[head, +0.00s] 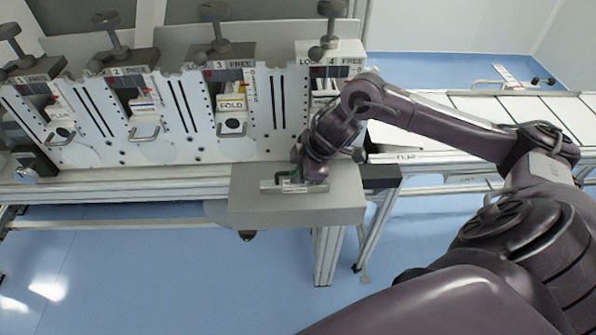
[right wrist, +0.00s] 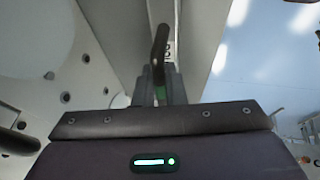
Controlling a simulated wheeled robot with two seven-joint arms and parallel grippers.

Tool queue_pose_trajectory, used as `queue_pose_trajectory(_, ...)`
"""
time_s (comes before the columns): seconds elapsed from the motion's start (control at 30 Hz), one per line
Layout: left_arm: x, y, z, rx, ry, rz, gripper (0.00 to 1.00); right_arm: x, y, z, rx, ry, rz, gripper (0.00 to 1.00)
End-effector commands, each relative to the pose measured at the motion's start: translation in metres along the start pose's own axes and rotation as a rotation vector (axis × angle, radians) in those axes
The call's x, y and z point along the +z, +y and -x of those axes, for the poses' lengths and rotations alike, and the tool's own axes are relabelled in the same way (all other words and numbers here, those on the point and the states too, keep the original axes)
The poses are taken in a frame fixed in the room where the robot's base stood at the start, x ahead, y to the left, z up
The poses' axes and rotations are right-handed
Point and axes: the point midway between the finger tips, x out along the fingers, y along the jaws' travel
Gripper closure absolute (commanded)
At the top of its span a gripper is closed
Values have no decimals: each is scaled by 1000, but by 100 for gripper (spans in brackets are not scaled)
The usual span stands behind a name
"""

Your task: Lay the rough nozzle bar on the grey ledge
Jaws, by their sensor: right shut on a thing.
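The nozzle bar (head: 270,185) is a short, slim grey bar with a small pale label, at the top of the grey ledge (head: 335,205) in the head view. My right gripper (head: 294,178) reaches down to it and is shut on it. I cannot tell whether the bar touches the ledge or is just above it. In the right wrist view, my right gripper's fingers (right wrist: 160,90) close on the bar's dark handle (right wrist: 161,45), with the ledge (right wrist: 205,35) behind. The bar's roughness is too small to tell. My left gripper is not in view.
A white panel (head: 190,130) with several slots, knobs and handles stands behind the ledge. A yellow-white block (head: 231,104) labelled FOLD sits in one slot. A white conveyor (head: 505,110) runs at the right. The ledge's front and right parts are bare; blue floor (head: 150,270) lies below.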

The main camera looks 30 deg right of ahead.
Motion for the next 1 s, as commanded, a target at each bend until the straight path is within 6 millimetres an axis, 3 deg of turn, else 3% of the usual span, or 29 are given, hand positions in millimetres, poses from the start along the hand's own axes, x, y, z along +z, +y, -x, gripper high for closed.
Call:
queue_pose_trajectory(0.23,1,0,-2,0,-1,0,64,0,0,-2,1,2,0,100)
queue_pose_trajectory(0.27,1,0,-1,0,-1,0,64,1,-1,-2,-1,0,0,86)
queue_pose_trajectory(0.4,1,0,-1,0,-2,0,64,1,-1,-2,-1,0,0,68)
queue_pose_trajectory(0.77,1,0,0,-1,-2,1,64,0,1,3,1,0,1,68)
queue_pose_trajectory(1.0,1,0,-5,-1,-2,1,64,1,1,44,4,-2,4,68)
